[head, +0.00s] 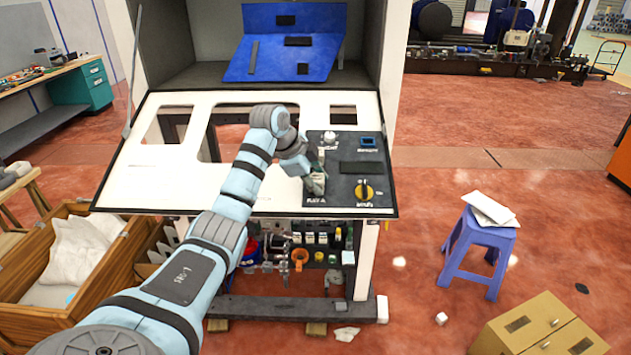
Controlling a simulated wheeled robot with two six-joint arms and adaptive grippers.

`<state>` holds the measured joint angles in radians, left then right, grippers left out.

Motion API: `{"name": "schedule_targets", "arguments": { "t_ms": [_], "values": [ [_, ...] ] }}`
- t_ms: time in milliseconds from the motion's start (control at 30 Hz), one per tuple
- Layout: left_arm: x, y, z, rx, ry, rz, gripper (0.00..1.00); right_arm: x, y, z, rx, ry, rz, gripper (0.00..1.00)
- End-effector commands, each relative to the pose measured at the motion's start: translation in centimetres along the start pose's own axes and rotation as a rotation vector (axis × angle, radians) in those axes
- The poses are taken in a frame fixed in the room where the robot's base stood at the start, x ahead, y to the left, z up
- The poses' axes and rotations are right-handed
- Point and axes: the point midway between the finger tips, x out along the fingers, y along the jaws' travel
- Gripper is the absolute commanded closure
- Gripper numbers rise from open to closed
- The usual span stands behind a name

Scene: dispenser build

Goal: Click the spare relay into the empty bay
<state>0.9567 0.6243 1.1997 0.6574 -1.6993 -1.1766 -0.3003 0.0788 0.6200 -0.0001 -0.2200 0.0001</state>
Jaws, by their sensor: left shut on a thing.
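My left gripper (314,176) is over the left part of the dark control panel (345,196), set in the white sloping board. It is shut on a small pale block, which looks like the relay (318,186), mostly covered by the fingers. The block is close to the panel, just above a white label; I cannot tell whether it touches or sits in a bay. The bay itself is hidden behind the gripper. My right gripper is not in view.
The white board (150,180) has several cut-outs. A purple stool (480,250) and a cardboard box (540,325) stand right.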

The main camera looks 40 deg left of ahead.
Motion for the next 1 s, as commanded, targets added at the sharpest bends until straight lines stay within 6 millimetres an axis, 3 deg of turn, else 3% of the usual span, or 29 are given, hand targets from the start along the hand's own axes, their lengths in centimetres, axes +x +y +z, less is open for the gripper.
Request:
{"name": "schedule_targets", "arguments": {
  "t_ms": [1000],
  "values": [
    [0.74, 0.12, 0.31, -0.001, -0.001, 0.004, 1.00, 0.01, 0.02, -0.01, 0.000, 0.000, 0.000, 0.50]
  ]
}}
